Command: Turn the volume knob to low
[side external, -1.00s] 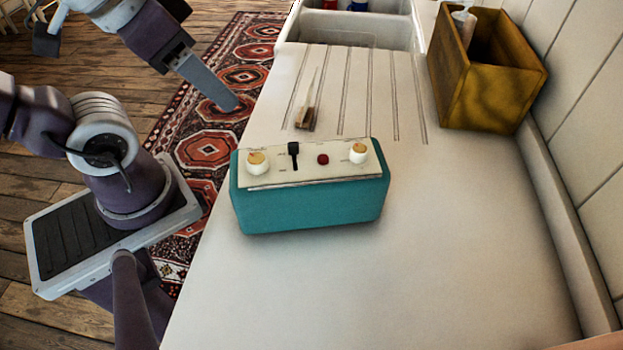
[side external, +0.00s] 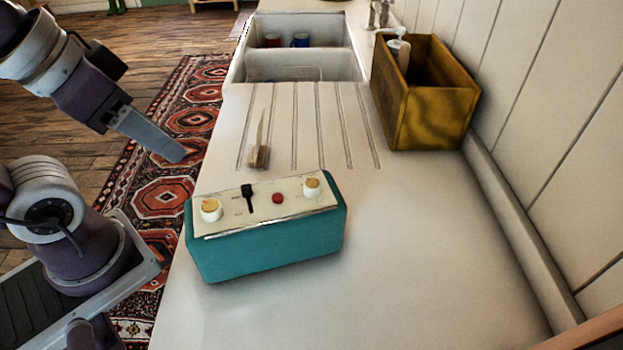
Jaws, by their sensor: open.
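A teal radio (side external: 268,247) stands on the white counter. Its cream top panel carries a cream knob with an orange cap at the left (side external: 211,210), a black slider or switch (side external: 248,197), a red button (side external: 278,198) and a similar cream knob at the right (side external: 312,187). The panel lettering is too small to read, so I cannot tell which knob is the volume knob. My gripper (side external: 178,152) is up and left of the radio, over the rug side of the counter, apart from it and empty. The gap between its fingers is hard to see from this side.
A brush (side external: 259,155) lies on the grooved drainboard behind the radio. A double sink (side external: 300,65) with a red and a blue cup is at the back. A wooden box (side external: 432,118) holding a bottle stands by the wall. The counter (side external: 420,260) right of the radio is clear.

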